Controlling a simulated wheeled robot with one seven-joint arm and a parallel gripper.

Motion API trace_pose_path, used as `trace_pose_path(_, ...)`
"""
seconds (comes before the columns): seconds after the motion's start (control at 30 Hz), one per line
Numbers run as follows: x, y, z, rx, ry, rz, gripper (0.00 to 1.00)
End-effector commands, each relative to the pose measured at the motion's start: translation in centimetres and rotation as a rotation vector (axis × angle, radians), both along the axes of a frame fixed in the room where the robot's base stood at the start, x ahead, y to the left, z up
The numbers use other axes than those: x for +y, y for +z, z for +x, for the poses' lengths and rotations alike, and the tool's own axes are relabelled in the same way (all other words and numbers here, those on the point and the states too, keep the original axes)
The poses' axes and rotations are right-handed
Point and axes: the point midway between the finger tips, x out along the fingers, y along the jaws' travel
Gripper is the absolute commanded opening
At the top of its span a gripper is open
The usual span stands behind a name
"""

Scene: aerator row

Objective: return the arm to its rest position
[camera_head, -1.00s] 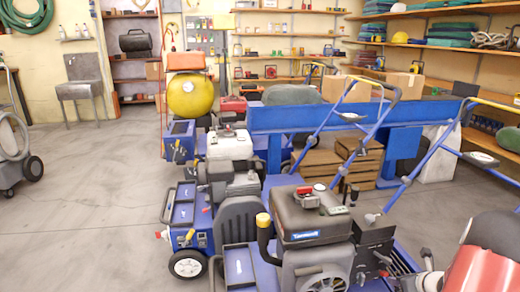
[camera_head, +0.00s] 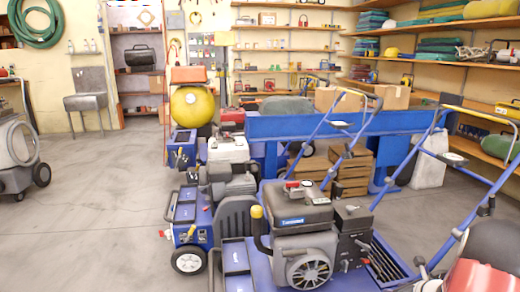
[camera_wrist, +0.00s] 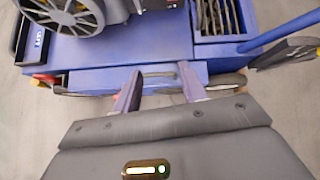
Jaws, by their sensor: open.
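My gripper (camera_wrist: 160,84) shows in the wrist view with its two fingers apart and nothing between them. The fingers point toward the blue front edge of the nearest aerator (camera_wrist: 150,52), but whether they touch it cannot be told. In the head view, that aerator stands at the lower middle, with a dark engine (camera_head: 298,215) and a yellow-topped lever. My arm and gripper do not show in the head view.
More blue aerators stand in a row behind, one with a yellow tank (camera_head: 192,105). A red machine (camera_head: 485,272) is at the lower right. A grey machine (camera_head: 18,155) stands at far left. Open floor (camera_head: 90,215) lies on the left. Shelves (camera_head: 290,48) line the back wall.

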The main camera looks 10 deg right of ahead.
Motion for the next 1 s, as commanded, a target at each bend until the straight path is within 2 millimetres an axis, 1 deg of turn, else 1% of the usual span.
trace_pose_path(0.03,0.7,0.8,0.2,-0.004,0.034,-0.021,0.42)
trace_pose_path(0.17,2.8,2.8,0.7,-0.012,0.136,-0.080,0.42)
trace_pose_path(0.27,5.2,4.7,1.0,-0.022,0.246,-0.141,0.42)
trace_pose_path(0.37,8.0,7.0,1.1,-0.034,0.377,-0.219,0.42)
trace_pose_path(0.47,11.5,9.5,0.8,-0.049,0.534,-0.313,0.42)
trace_pose_path(0.57,15.9,12.5,-0.2,-0.071,0.741,-0.441,0.42)
trace_pose_path(0.6,17.9,13.8,-0.9,-0.082,0.839,-0.505,0.42)
trace_pose_path(0.67,21.0,15.7,-2.4,-0.098,0.998,-0.607,0.42)
trace_pose_path(0.7,22.9,16.7,-3.6,-0.108,1.102,-0.678,0.42)
trace_pose_path(0.77,25.4,18.2,-5.6,-0.123,1.254,-0.786,0.42)
trace_pose_path(0.8,26.9,19.1,-7.0,-0.132,1.354,-0.859,0.42)
trace_pose_path(0.87,28.8,20.1,-9.2,-0.144,1.499,-0.970,0.42)
trace_pose_path(0.9,29.9,20.7,-10.8,-0.151,1.594,-1.045,0.42)
trace_pose_path(0.97,31.2,21.5,-13.1,-0.158,1.730,-1.163,0.42)
trace_pose_path(1.0,31.8,21.9,-14.7,-0.162,1.819,-1.241,0.42)
